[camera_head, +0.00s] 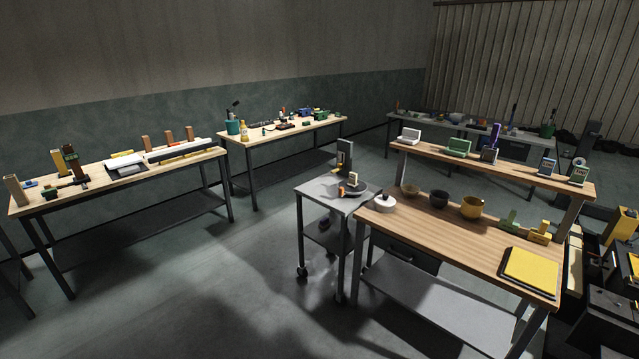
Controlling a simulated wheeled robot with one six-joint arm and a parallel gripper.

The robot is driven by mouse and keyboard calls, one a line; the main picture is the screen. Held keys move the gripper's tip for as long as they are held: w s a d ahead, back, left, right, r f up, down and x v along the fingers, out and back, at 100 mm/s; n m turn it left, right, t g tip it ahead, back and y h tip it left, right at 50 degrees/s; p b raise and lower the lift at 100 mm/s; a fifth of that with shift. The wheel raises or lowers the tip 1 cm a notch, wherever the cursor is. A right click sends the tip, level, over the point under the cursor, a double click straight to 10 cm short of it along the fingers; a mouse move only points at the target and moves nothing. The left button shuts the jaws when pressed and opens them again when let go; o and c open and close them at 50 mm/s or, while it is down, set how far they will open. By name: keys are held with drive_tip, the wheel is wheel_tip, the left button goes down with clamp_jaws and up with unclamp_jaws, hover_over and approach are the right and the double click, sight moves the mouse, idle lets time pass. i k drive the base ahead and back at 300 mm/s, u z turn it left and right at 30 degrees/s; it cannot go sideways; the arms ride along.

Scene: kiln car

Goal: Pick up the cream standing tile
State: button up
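A small cream upright piece (353,178) stands on the grey wheeled cart (318,187) near the middle of the view, and could be the cream standing tile. It is small, beside a dark round piece and a tall dark block (344,156). A taller beige upright block (15,190) stands at the left end of the left bench. I cannot tell for sure which of these is the tile. My gripper is not in view, so its opening and anything in it are hidden from me.
The wooden bench (440,232) at right carries a white lidded pot (385,203), bowls and a yellow pad (531,270), with a raised shelf behind. Dark and yellow equipment crowds the right edge. Other benches line the walls. Open floor (205,280) lies left of the cart.

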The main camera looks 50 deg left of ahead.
sight(353, 177)
drive_tip(key=u, duration=2.15)
drive_tip(key=i, duration=1.3)
drive_tip(key=u, duration=0.7)
drive_tip(key=i, duration=2)
drive_tip(key=z, duration=0.75)
drive_tip(key=i, duration=1.1)
drive_tip(key=z, duration=1.35)
drive_tip(key=i, duration=0.55)
drive_tip(key=z, duration=0.3)
